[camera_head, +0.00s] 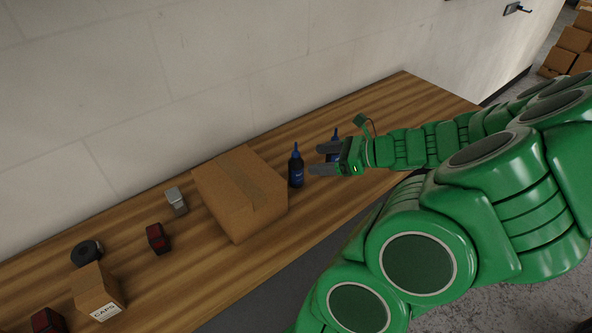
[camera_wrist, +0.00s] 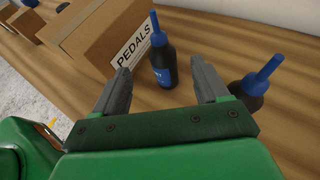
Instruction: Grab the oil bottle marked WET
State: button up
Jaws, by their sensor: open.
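Two dark bottles with blue nozzle caps stand upright on the wooden bench. One bottle (camera_head: 296,170) is beside the big cardboard box; in the wrist view this bottle (camera_wrist: 163,62) shows ahead, between my open fingers' lines and beyond their tips. The other bottle (camera_head: 334,146) is partly hidden behind my gripper (camera_head: 318,158); in the wrist view this second bottle (camera_wrist: 250,88) is right of the right finger. My gripper (camera_wrist: 163,78) is open and empty. A blue label shows on the nearer bottle, but its lettering is too small to read, so I cannot tell which is WET.
The cardboard box (camera_head: 240,190), marked PEDALS in the wrist view (camera_wrist: 95,35), is close left of the first bottle. Farther left are a grey box (camera_head: 176,201), red items (camera_head: 158,238), black tape (camera_head: 87,252) and a small carton (camera_head: 98,290). A wall backs the bench.

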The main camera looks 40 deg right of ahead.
aim_at(296, 166)
notch_tip(296, 166, down, 2)
jog(key=shift+w+f, duration=0.1)
jog(key=shift+f, duration=0.05)
jog(key=shift+x, duration=3.8)
jog(key=c, duration=1.1)
jog(key=shift+r, duration=5.05)
